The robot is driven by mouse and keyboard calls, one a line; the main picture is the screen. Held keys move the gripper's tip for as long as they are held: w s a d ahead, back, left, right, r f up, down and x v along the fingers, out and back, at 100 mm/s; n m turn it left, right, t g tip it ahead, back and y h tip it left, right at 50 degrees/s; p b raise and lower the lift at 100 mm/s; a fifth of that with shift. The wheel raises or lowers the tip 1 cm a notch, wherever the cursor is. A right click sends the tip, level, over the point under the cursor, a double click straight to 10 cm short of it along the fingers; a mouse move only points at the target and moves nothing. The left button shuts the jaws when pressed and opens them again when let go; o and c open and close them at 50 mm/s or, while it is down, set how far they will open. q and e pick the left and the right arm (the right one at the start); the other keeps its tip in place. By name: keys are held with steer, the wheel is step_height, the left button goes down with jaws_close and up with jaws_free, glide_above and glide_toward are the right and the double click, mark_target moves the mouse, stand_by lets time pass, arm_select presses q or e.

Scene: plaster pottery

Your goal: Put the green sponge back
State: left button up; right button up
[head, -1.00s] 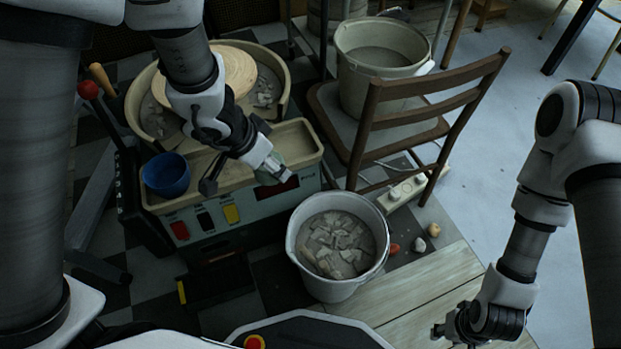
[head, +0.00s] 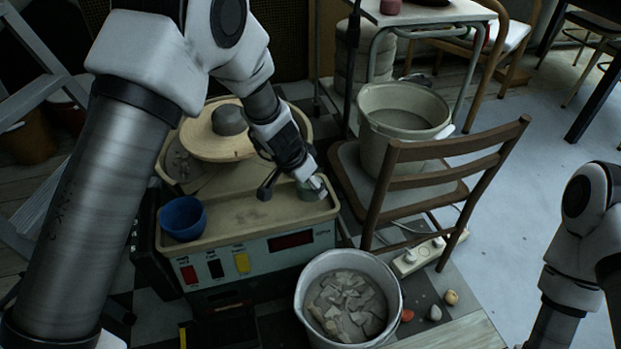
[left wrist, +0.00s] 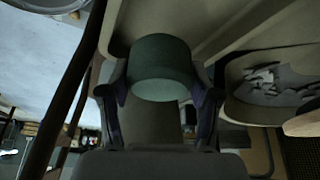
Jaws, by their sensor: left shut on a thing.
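The green sponge (head: 311,190) is a short round block at the right end of the beige pottery wheel tray (head: 228,229). My left gripper (head: 314,186) is shut on it. In the left wrist view the sponge (left wrist: 161,62) sits between the two dark fingers of the left gripper (left wrist: 160,92). The tray surface lies close by the sponge; I cannot tell whether they touch. My right forearm shows at the right edge of the head view, but its gripper is out of frame.
A blue bowl (head: 182,218) stands at the tray's left end. The wheel head (head: 211,142) carries a grey clay lump (head: 229,120). A bucket of plaster pieces (head: 307,296) stands in front. A wooden chair (head: 445,150) with another bucket (head: 366,150) is at the right. The tray's middle is bare.

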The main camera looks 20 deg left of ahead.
mark_target(310, 192)
arm_select(q)
steer(key=b+x, duration=0.1)
steer(key=x, duration=0.1)
steer(key=b+x, duration=0.1)
steer(key=x, duration=0.1)
steer(key=shift+s+a+f, duration=0.2)
steer(key=shift+a, duration=0.2)
steer(key=shift+r, duration=0.2)
steer(key=shift+c, duration=0.4)
steer(key=shift+f+b, duration=0.25)
steer(key=shift+b, duration=0.1)
steer(key=o, duration=1.1)
steer(key=shift+r, duration=0.1)
